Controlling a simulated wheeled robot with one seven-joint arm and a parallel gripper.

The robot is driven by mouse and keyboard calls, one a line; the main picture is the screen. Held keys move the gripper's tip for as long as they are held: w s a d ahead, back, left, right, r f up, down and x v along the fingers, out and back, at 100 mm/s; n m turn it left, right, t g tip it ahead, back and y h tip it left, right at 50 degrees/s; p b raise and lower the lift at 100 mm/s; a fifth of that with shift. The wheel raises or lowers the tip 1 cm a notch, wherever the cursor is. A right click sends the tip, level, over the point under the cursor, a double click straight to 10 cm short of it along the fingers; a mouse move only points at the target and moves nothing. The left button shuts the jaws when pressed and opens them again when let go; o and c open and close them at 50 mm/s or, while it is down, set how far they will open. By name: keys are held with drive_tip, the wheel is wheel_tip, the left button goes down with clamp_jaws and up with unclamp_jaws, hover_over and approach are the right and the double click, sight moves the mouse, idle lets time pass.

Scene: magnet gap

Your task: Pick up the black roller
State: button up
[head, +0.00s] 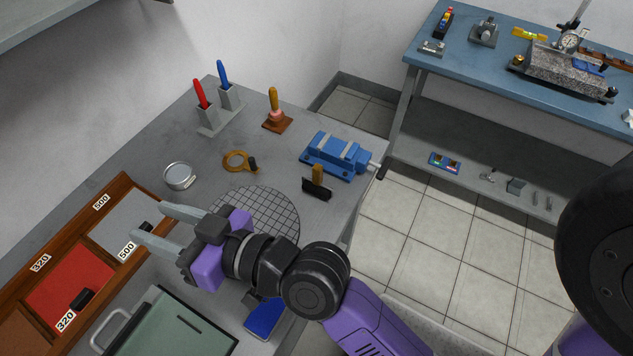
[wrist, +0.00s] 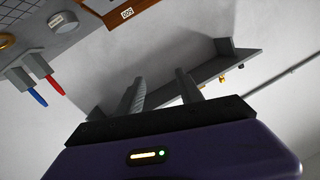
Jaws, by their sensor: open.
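A black bar-like piece with an upright wooden handle, which looks like the black roller (head: 316,190), stands near the right edge of the grey bench, just in front of a blue vise. I cannot tell for sure that it is a roller. My gripper (head: 148,220) is open and empty, raised over the left part of the bench, its fingers pointing left, away from the roller. In the wrist view my gripper (wrist: 159,76) shows two spread fingers with nothing between them. The roller is not seen in the wrist view.
The blue vise (head: 337,155), plunger-like tool (head: 275,112), tan ring (head: 236,161) and round gridded mat (head: 262,212) surround the roller. A wooden tray (head: 122,190) with sanding sheets lies left; a green box (head: 165,330) stands in front. A blue-topped table (head: 468,68) is behind right.

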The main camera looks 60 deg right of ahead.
drive_tip(key=w+a+r+n+g+y, duration=0.2)
drive_tip(key=w+r+n+y, duration=0.2)
drive_tip(key=w+r+n, duration=0.3)
drive_tip(key=n+g+h, duration=0.8)
drive_tip(key=n+g, duration=0.4)
drive_tip(key=g, duration=0.3)
hover_over(318, 166)
wheel_tip(318, 166, down, 13)
drive_tip(key=shift+a+f, duration=0.1)
drive_tip(key=shift+f, duration=0.05)
drive_tip(key=shift+f+p, duration=0.75)
drive_tip(key=shift+f, duration=3.05)
clamp_jaws()
